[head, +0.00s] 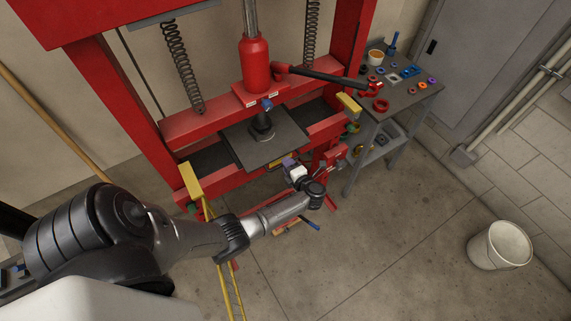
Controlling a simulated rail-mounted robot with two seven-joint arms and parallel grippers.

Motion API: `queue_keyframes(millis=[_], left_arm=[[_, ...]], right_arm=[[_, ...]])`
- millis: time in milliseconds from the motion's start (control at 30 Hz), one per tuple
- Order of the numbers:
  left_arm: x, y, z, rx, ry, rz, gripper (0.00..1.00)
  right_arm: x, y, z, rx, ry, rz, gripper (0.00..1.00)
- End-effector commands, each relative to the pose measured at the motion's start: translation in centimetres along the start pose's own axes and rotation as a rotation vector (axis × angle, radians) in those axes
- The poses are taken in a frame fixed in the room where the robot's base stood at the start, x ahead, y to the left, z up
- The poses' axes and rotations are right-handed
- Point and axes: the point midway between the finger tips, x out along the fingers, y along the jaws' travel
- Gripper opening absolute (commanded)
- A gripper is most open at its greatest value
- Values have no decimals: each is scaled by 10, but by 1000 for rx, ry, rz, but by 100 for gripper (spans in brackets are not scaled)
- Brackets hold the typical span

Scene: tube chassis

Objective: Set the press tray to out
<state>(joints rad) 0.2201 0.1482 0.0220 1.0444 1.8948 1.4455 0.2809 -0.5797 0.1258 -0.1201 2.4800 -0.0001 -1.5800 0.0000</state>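The press tray (240,143) is a flat dark plate in the red press (185,128), below the red cylinder (254,63). Its front edge lies over the front red beam. A black round piece with a blue part on top stands on the tray. My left arm reaches in from the lower left, and its small white hand, the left gripper (290,165), is just in front of the tray's front edge. Its fingers are small and partly hidden, so I cannot tell whether they are open or touch the tray. My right gripper is not in view.
A grey cart (412,97) with several small coloured parts stands right of the press. A white bucket (499,246) stands at right. A yellow ladder-like strip (231,285) lies below. The floor at centre right is clear.

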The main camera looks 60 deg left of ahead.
Motion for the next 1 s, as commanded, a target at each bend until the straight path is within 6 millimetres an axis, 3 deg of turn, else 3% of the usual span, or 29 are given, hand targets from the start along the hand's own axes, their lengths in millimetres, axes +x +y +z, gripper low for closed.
queue_keyframes(millis=[200,600,1000], left_arm=[[16,0,0,0,-1,0,36],[20,0,0,0,0,0,36],[20,0,0,0,0,0,0]], right_arm=[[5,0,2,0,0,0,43],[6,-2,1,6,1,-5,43],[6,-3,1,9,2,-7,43]])
